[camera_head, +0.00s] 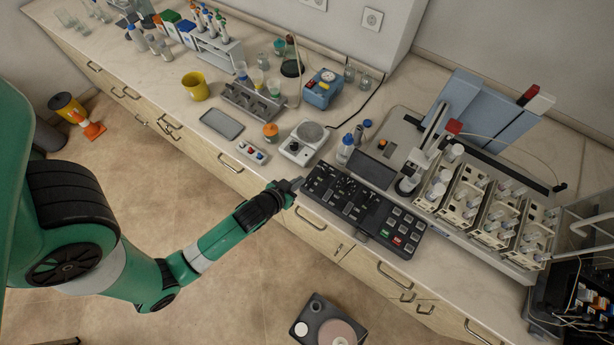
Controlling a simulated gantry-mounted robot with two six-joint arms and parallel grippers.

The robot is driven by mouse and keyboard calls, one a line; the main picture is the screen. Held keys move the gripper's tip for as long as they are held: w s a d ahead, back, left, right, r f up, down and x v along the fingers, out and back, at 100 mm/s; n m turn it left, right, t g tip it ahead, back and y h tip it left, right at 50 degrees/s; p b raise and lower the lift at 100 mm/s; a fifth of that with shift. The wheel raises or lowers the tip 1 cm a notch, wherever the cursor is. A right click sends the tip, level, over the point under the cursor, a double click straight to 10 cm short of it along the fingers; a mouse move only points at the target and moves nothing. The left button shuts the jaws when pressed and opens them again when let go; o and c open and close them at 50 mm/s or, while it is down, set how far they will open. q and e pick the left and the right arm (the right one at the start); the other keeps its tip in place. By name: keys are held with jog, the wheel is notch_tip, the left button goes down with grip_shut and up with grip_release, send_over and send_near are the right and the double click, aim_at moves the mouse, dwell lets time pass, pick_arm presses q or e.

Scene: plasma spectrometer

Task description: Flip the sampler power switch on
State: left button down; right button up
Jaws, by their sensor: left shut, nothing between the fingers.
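The sampler (398,122) stands at the right on the bench, a grey base with several vial racks (450,182) and an upright arm. A small orange and black part (383,146) shows on its base; it looks like a switch, but its position is too small to tell. My left gripper (297,184) is shut and empty at the bench's front edge. It is at the left end of the black control panel (345,197); I cannot tell whether it touches. The panel has knobs and several buttons, one green, one red. My right gripper is out of view.
A flat dark screen (372,170) lies between panel and sampler. Bottles (346,148) and a white stirrer (304,143) stand left of it. A blue device (322,88), yellow cup (195,86) and tube racks fill the back left. A blue-grey panel (480,110) rises behind the sampler.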

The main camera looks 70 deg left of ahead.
aim_at(310, 180)
pick_arm(q)
jog(key=x, duration=0.4)
jog(key=shift+w+b, duration=0.1)
jog(key=shift+b, duration=0.2)
jog(key=shift+w+a+f+b, duration=0.1)
jog(key=shift+w+f+b, duration=0.1)
jog(key=shift+f, duration=0.55)
jog(key=shift+w+a+f+b, duration=0.1)
jog(key=shift+a+f+b, duration=0.05)
jog(key=shift+f, duration=0.6)
jog(key=shift+w+a+f+b, duration=0.1)
jog(key=shift+w+f+b, duration=0.1)
jog(key=shift+f, duration=0.55)
jog(key=shift+w+a+r+p, duration=0.1)
jog(key=shift+r+p, duration=0.05)
jog(key=shift+p, duration=0.7)
jog(key=shift+w+f+b, duration=0.1)
jog(key=shift+f+b, duration=0.2)
jog(key=shift+b, duration=0.05)
jog(key=shift+w+a+r, duration=0.15)
jog(key=shift+w+a, duration=0.3)
jog(key=shift+w, duration=0.1)
